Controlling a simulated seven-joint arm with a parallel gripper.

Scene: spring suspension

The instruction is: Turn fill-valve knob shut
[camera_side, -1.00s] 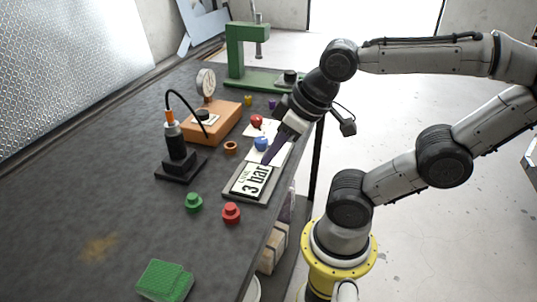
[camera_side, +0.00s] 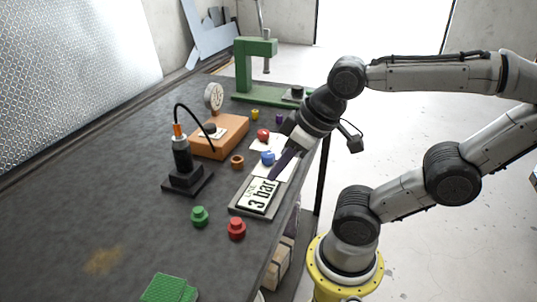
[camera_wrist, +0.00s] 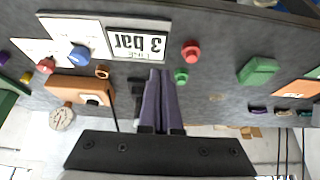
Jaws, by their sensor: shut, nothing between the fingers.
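The orange box (camera_side: 230,140) stands on the dark bench, with a dark knob (camera_side: 211,129) on a pale plate on its top, which looks like the fill-valve knob. A round gauge (camera_side: 213,97) rises behind the box. A black hose arches from the box to the upright black cylinder (camera_side: 182,155) with an orange top. My gripper (camera_side: 271,178) is shut and empty, pointing down over the sign that reads 3 bar (camera_side: 259,196), to the right of the box. In the wrist view my fingers (camera_wrist: 160,73) are together; the orange box (camera_wrist: 70,84) lies left of them.
A blue knob (camera_side: 267,157) and a red knob (camera_side: 263,134) sit on white cards beside the gripper. An orange ring (camera_side: 237,162), green knob (camera_side: 199,216) and red knob (camera_side: 237,229) stand nearby. A green press (camera_side: 245,80) is at the back. The bench's left is mostly clear.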

